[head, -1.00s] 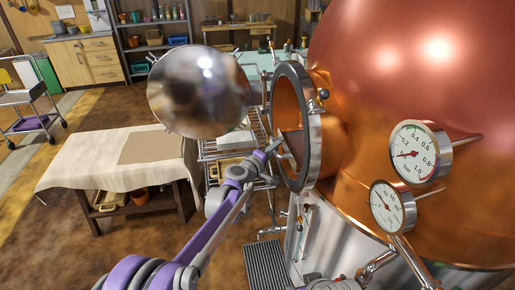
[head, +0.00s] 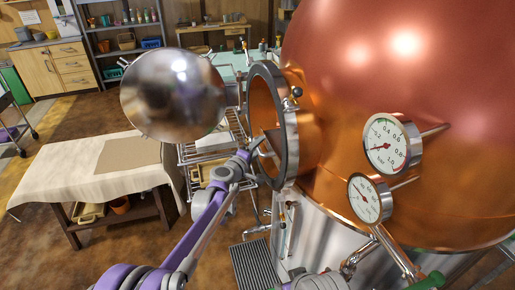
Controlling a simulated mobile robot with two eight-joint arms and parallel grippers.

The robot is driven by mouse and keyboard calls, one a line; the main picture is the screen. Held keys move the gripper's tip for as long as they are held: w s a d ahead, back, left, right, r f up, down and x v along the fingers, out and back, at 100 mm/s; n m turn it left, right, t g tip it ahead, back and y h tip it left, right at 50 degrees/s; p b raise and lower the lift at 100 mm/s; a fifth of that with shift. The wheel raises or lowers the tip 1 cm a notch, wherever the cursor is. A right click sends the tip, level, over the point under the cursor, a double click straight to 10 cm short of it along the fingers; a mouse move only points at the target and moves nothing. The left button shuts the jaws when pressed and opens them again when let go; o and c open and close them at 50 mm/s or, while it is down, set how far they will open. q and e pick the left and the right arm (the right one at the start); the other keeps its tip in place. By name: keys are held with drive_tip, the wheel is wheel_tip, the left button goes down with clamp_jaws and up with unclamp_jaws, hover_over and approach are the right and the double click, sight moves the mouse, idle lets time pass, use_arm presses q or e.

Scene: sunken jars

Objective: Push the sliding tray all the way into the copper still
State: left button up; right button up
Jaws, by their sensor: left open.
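The copper still (head: 400,90) fills the right side of the head view, with its round steel-rimmed port (head: 292,130) facing left. The round polished door (head: 174,94) stands swung open to the left of the port. My left arm comes up from the bottom, and my left gripper (head: 262,146) is at the port's mouth, open. A dark edge shows inside the port behind it; I cannot tell for sure whether it is the sliding tray. My right gripper is not in view.
Two gauges (head: 387,146) stick out from the still's front. A wire rack (head: 197,152) stands below the door. A cloth-covered table (head: 85,172) is at the left. A floor grate (head: 262,264) lies below the port. Brown floor is free between them.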

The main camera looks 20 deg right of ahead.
use_arm(q)
drive_tip(key=b+v, duration=0.1)
drive_tip(key=v, duration=1)
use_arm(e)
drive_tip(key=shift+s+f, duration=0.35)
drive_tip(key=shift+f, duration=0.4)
use_arm(q)
drive_tip(key=shift+w, duration=0.1)
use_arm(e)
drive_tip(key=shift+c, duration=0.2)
